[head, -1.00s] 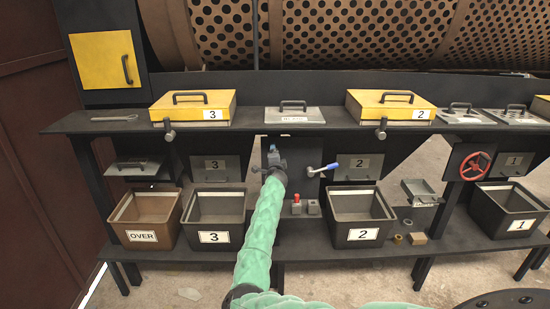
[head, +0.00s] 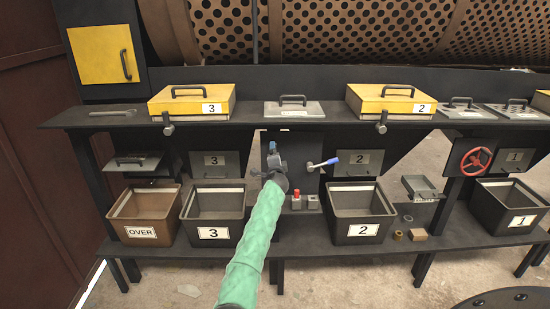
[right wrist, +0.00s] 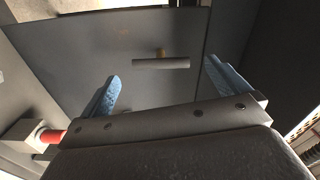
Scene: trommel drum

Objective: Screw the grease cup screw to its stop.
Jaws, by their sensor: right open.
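A grey crossbar on a short brass-coloured stem, which looks like the grease cup screw (right wrist: 160,64), stands out from a dark panel in the right wrist view. The bar lies almost level in that view. My right gripper (right wrist: 166,84) is open, with one blue fingertip on each side of the bar and clear space between. Neither finger touches the bar in this view. In the head view my right gripper (head: 273,160) is at the dark panel under the middle of the shelf and hides the screw there. My left gripper is not in view.
Bins 3 (head: 214,236) and 2 (head: 362,231) stand either side. A red handwheel (head: 476,160) is farther right.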

